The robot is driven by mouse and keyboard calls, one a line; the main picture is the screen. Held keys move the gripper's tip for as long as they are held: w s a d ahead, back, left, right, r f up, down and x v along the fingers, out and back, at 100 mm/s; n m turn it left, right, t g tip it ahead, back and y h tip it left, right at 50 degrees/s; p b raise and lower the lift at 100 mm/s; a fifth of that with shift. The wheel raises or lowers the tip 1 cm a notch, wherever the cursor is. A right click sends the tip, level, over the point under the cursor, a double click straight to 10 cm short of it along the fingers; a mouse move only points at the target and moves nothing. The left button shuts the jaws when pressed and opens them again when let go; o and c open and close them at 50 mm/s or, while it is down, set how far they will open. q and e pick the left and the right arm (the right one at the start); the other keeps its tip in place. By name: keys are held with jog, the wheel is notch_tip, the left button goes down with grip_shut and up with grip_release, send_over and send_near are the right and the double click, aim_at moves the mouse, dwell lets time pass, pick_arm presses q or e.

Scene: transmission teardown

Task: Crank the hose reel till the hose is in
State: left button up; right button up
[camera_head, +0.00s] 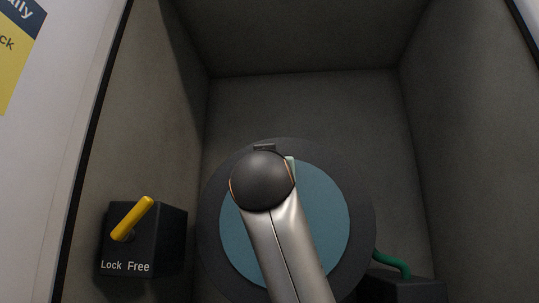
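The hose reel, a dark round disc (362,215) with a teal face (325,215), sits in the grey recess. A short stretch of green hose (395,262) runs from its lower right edge to a dark block. One arm of mine, apparently the right, comes up from the bottom and covers the middle of the reel. Its dark round wrist hides most of the gripper; a small dark piece (264,147) shows above it. A pale green sliver (291,168) shows beside the wrist; I cannot tell whether it is the crank. The left gripper is out of view.
A black box (165,240) marked "Lock Free" stands left of the reel. Its yellow lever (135,215) leans up to the right, towards the "Free" side. A dark block (400,288) sits at lower right. Grey walls close in both sides; the back above the reel is clear.

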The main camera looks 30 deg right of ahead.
jog(key=shift+w+d+r, duration=0.15)
jog(key=shift+w+d, duration=0.05)
jog(key=shift+w, duration=0.2)
grip_shut()
dwell(0.4)
dwell(0.9)
